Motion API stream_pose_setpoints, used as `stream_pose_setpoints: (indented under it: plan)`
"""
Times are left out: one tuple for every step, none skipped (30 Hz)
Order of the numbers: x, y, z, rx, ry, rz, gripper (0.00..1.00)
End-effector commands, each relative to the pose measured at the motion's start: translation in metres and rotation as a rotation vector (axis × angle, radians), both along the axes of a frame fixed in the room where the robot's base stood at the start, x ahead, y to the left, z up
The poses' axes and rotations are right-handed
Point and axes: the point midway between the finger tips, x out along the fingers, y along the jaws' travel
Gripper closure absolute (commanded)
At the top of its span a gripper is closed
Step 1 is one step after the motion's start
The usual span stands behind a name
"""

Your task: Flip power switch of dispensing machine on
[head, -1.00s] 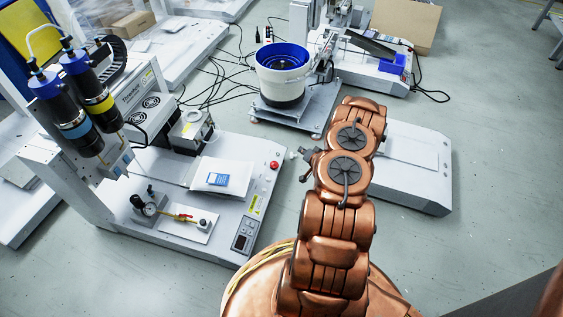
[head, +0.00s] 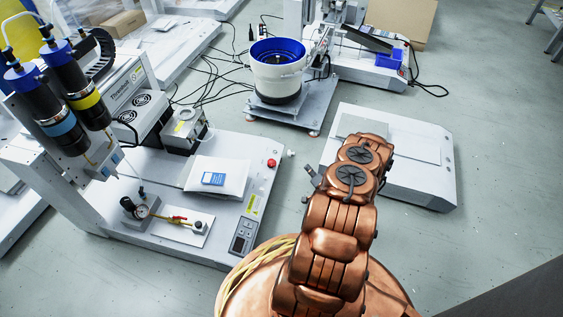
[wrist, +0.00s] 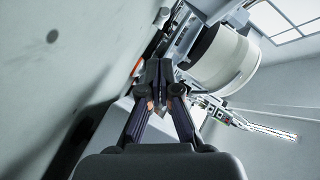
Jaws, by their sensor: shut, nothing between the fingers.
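The dispensing machine (head: 130,240) stands at the left in the head view, with two dark cylinders (head: 70,100) on its gantry. Its base carries a red button (head: 271,162) near the right edge and a small control panel (head: 242,236) at the front right corner. I cannot tell which part is the power switch. My gripper (wrist: 159,68) is shut and empty in the wrist view. In the head view only a small part of it shows beside my copper arm, to the right of the machine's base, apart from it.
A white bowl feeder with a blue inside (head: 278,72) stands at the back centre. A low white unit (head: 415,150) lies behind my arm at the right. Black cables (head: 205,80) run over the floor at the back left.

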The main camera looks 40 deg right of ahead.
Motion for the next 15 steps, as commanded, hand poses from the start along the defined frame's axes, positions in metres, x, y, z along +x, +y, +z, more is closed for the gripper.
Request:
stream_pose_setpoints:
  plan:
    - [0.000, 0.000, 0.000, 0.000, 0.000, 0.000, 1.00]
    - [0.000, 0.000, 0.000, 0.000, 0.000, 0.000, 1.00]
    - [0.001, 0.000, 0.000, 0.000, 0.000, 0.000, 1.00]
    - [0.002, 0.001, 0.000, 0.000, 0.000, 0.000, 1.00]
    - [0.003, 0.001, -0.001, 0.000, 0.000, 0.000, 1.00]
    - [0.005, 0.002, -0.001, 0.000, 0.000, 0.000, 1.00]
    - [0.006, 0.002, -0.001, 0.000, 0.000, 0.000, 1.00]
    - [0.009, 0.003, -0.001, 0.000, -0.001, 0.001, 1.00]
    - [0.012, 0.005, -0.001, -0.001, -0.001, 0.002, 1.00]
    - [0.015, 0.007, -0.002, -0.001, -0.002, 0.003, 1.00]
    - [0.018, 0.008, -0.002, -0.001, -0.002, 0.003, 1.00]
    - [0.023, 0.010, -0.002, -0.002, -0.001, 0.003, 1.00]
    - [0.026, 0.011, -0.002, -0.002, -0.002, 0.003, 1.00]
    - [0.029, 0.013, -0.002, -0.002, -0.001, 0.003, 1.00]
    - [0.034, 0.016, -0.003, -0.002, -0.001, 0.004, 1.00]
